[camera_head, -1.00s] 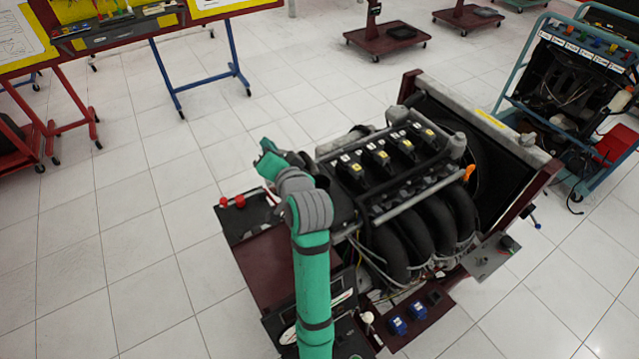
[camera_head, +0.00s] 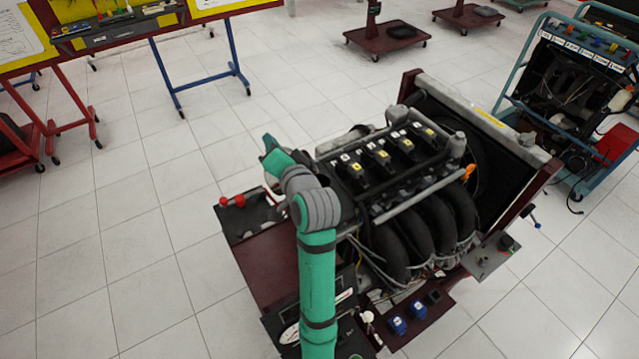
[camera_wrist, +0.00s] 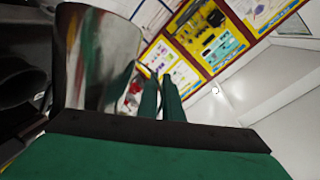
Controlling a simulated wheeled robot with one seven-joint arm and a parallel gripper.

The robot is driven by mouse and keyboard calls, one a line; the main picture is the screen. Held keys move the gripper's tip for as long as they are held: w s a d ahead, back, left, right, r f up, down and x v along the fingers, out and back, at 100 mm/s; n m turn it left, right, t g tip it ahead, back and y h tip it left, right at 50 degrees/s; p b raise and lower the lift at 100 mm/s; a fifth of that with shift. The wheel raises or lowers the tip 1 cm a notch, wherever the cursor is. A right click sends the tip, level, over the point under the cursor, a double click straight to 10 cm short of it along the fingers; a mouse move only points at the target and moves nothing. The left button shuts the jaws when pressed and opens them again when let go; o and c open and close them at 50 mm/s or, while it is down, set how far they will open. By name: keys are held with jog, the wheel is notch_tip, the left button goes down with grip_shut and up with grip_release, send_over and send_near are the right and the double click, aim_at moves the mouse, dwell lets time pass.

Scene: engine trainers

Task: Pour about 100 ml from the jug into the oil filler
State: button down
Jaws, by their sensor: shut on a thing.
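In the wrist view a shiny, metallic-looking jug (camera_wrist: 98,62) fills the left side, close to the camera, and its lower part is cut off by the dark gripper body. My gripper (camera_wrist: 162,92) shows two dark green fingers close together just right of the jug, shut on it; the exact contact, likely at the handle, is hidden. In the head view my green and grey arm reaches over the left side of the engine (camera_head: 390,165); the gripper tips and jug are hidden there. I cannot pick out the oil filler. The jug's contents do not show.
The engine stand has a dark red panel (camera_head: 275,262) and red knobs (camera_head: 232,201) at left, and a tall radiator frame (camera_head: 490,125) at right.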

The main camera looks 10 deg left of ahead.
jog(key=shift+w+d+r+m, duration=0.15)
jog(key=shift+d+r+m, duration=0.15)
jog(key=shift+r, duration=0.15)
dwell(0.3)
jog(key=shift+p, duration=0.5)
dwell(0.5)
jog(key=shift+y, duration=0.3)
jog(key=shift+w+d+m+p, duration=0.15)
jog(key=shift+d+m+p, duration=0.2)
jog(key=shift+m+p, duration=0.3)
dwell(2.1)
jog(key=shift+w+d+r+m+t+y+p, duration=0.15)
jog(key=shift+d+m+t+y+p, duration=0.15)
jog(key=shift+m+p, duration=0.05)
dwell(1.4)
jog(key=a+f+n+h, duration=0.1)
jog(key=s+a+f+n, duration=0.1)
jog(key=a+n, duration=0.1)
jog(key=shift+s+a+f+n+h, duration=0.1)
jog(key=shift+s+a+n+h, duration=0.1)
jog(key=shift+n+h, duration=0.15)
